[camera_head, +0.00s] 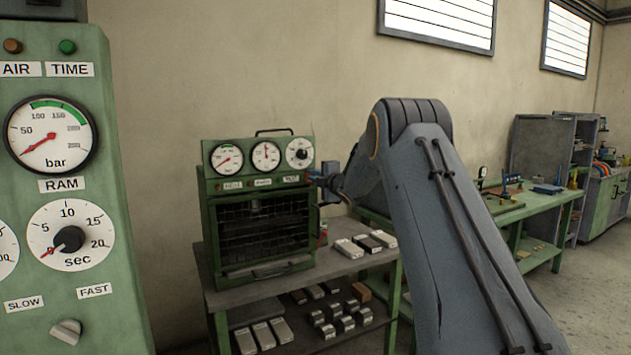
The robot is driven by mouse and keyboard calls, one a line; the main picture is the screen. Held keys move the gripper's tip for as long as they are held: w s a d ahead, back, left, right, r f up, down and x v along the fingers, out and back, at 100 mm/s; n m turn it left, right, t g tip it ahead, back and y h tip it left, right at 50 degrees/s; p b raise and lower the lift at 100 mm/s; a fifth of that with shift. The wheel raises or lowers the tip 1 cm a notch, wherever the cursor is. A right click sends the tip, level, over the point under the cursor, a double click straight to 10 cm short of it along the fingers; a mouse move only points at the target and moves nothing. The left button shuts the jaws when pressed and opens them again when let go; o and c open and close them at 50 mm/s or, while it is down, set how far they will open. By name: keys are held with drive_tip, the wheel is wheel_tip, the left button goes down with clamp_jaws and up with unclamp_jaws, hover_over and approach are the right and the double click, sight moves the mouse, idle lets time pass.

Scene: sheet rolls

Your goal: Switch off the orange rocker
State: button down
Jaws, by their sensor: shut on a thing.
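No orange rocker can be made out in this view. The green oven (207,235) with a dark barred front stands on a bench, with two gauges and a dial on its top panel. My gripper (318,179) is small in the picture, at the right edge of the oven, level with the lower part of that panel. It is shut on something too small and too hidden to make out. Whether it touches the oven I cannot tell. My arm hides what lies behind it to the right.
A green panel (100,200) with gauges, a seconds dial and a knob (67,332) stands close at left. The bench (345,262) holds metal blocks, with more on its lower shelf. A green worktable (540,202) and cabinets stand at right. Floor is free at far right.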

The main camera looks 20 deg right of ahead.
drive_tip(key=shift+w+a+r+b, duration=0.15)
drive_tip(key=shift+a+r, duration=0.1)
drive_tip(key=shift+r, duration=0.3)
drive_tip(key=shift+w+a+r+b, duration=0.1)
drive_tip(key=shift+a+r+b, duration=0.1)
drive_tip(key=shift+r, duration=0.3)
drive_tip(key=s+d+b, duration=0.2)
drive_tip(key=s+d, duration=0.1)
drive_tip(key=s, duration=1.1)
drive_tip(key=shift+s+f+b, duration=0.15)
drive_tip(key=shift+f+b, duration=0.15)
drive_tip(key=shift+b, duration=0.05)
